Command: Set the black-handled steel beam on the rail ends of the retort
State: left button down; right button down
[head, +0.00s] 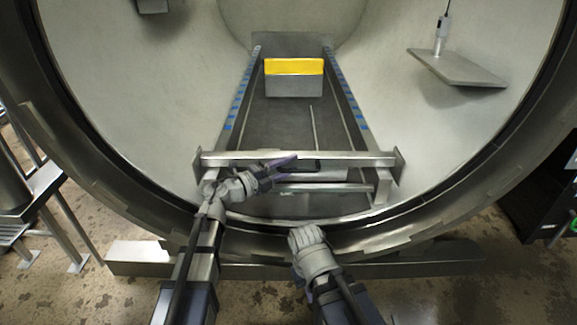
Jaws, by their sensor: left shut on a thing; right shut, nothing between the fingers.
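The steel beam (350,158) lies crosswise at the mouth of the retort (110,90), with an upright plate at each end. Its black handle (309,165) is near its middle, partly hidden by my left gripper (288,163), which is shut on it. The two rails (347,98) run back into the retort, with blue marks along them. The beam spans across both near rail ends; I cannot tell whether it rests on them or hangs just above. My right gripper (303,232) is shut and empty, in front of the beam near the lower rim.
A yellow-topped grey box (293,84) stands between the rails at the back. A plate on a hanging rod (458,69) is at the right inside the retort. The round rim (420,232) curves below the beam. A metal stand (45,190) is outside at left.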

pick_arm(q)
jog(key=shift+f+b, duration=0.3)
jog(key=shift+b, duration=0.05)
dwell(0.3)
jog(key=c, duration=0.7)
grip_release()
jog(key=o, duration=0.3)
jog(key=shift+o, duration=0.2)
jog(key=v, duration=0.8)
